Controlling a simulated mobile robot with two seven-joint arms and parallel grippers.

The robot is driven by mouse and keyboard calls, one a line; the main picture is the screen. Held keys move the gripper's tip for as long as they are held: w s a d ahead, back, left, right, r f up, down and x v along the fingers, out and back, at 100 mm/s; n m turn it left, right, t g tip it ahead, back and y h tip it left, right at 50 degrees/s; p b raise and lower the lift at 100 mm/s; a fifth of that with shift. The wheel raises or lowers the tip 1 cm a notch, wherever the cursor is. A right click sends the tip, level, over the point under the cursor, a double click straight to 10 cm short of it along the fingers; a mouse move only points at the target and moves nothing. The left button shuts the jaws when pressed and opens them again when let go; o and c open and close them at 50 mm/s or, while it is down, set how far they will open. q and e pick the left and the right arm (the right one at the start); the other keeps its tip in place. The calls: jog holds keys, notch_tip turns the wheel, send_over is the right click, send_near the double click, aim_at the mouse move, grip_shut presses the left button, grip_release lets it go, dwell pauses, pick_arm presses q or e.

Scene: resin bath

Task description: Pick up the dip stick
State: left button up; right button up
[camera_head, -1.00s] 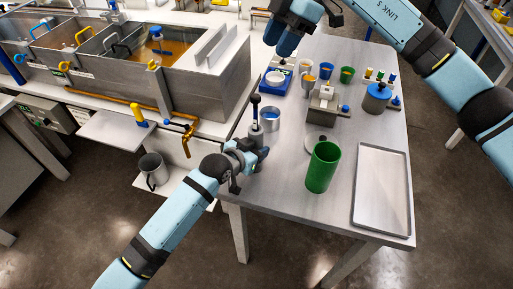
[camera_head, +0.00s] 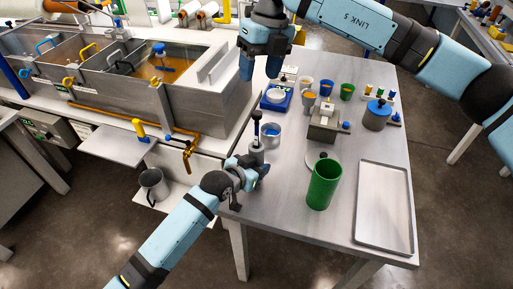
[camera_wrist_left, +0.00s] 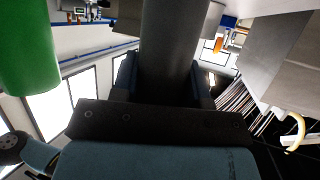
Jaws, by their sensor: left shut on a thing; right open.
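The dip stick (camera_head: 256,127), with a dark knob on top and a thin shaft, stands upright in a grey cylindrical holder (camera_head: 257,154) near the left edge of the table. My left gripper (camera_head: 256,168) is shut on the holder low down. In the left wrist view the grey holder (camera_wrist_left: 170,45) rises between the fingers. The dip stick's lower end is hidden in the holder. My right gripper (camera_head: 260,72) is open and empty, pointing down above and beyond the dip stick, apart from it.
A green cylinder (camera_head: 323,185) and a metal tray (camera_head: 358,215) are to the right. A blue scale (camera_head: 276,98), small cups and a grey device (camera_head: 324,125) stand farther back. The resin bath (camera_head: 150,75) is at left.

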aim_at(256, 113)
jog(key=n, duration=0.4)
jog(key=f+n+h, duration=0.1)
jog(key=n, duration=0.3)
jog(key=a+n+t+h, duration=0.1)
jog(key=n, duration=0.3)
jog(key=shift+s+f+n, duration=0.1)
jog(key=shift+f+n, duration=0.1)
jog(key=shift+n, duration=0.2)
notch_tip(256, 113, down, 7)
jog(key=shift+r, duration=0.15)
jog(key=shift+s+d+f, duration=0.1)
jog(key=shift+s+f, duration=0.1)
jog(key=shift+f, duration=1.1)
jog(key=shift+s+d+f, duration=0.1)
jog(key=shift+s+f, duration=0.1)
jog(key=shift+f, duration=1.1)
grip_shut()
